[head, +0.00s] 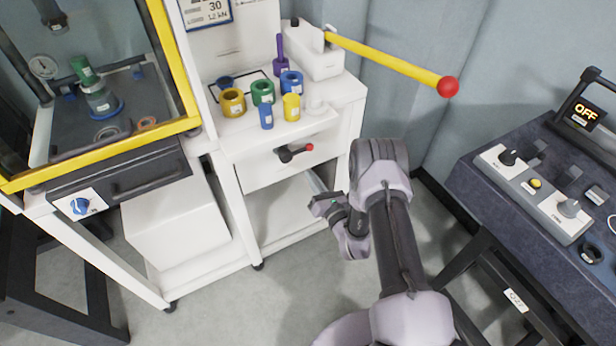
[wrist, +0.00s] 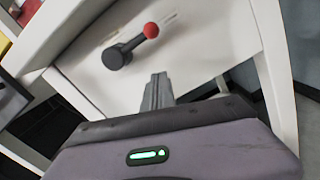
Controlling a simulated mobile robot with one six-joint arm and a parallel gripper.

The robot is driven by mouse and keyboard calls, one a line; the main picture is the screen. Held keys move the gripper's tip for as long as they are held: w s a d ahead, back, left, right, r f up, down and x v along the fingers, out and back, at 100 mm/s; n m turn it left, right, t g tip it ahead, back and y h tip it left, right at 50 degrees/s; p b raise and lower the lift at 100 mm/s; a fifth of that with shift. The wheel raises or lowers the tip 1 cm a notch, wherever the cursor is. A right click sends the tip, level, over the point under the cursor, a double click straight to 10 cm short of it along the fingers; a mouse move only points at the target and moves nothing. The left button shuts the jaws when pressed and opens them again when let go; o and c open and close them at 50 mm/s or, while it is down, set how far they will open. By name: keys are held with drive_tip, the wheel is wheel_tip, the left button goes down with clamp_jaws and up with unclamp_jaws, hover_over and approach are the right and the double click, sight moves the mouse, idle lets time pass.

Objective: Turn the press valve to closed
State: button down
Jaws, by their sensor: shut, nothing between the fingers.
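The press valve (head: 294,154) is a black lever with a red ball tip on the white front panel of the press cart. In the wrist view the valve (wrist: 118,55) shows larger, its lever pointing right and slightly up to the red ball. My gripper (head: 318,204) is below and slightly right of the valve in the head view. In the wrist view its fingers (wrist: 158,88) are together, empty, and appear below the red ball. I see no contact with the lever, though the exact gap is hard to judge.
A yellow pump handle (head: 385,62) with a red ball end juts right above the cart. Coloured rings and cylinders stand on the cart top (head: 315,120). A yellow-framed guard (head: 175,60) is at left. A dark control bench (head: 510,215) stands at right.

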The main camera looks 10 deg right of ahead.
drive_tip(key=p+v, duration=0.2)
drive_tip(key=v, duration=0.5)
drive_tip(key=shift+s+d, duration=0.1)
drive_tip(key=shift+s, duration=0.1)
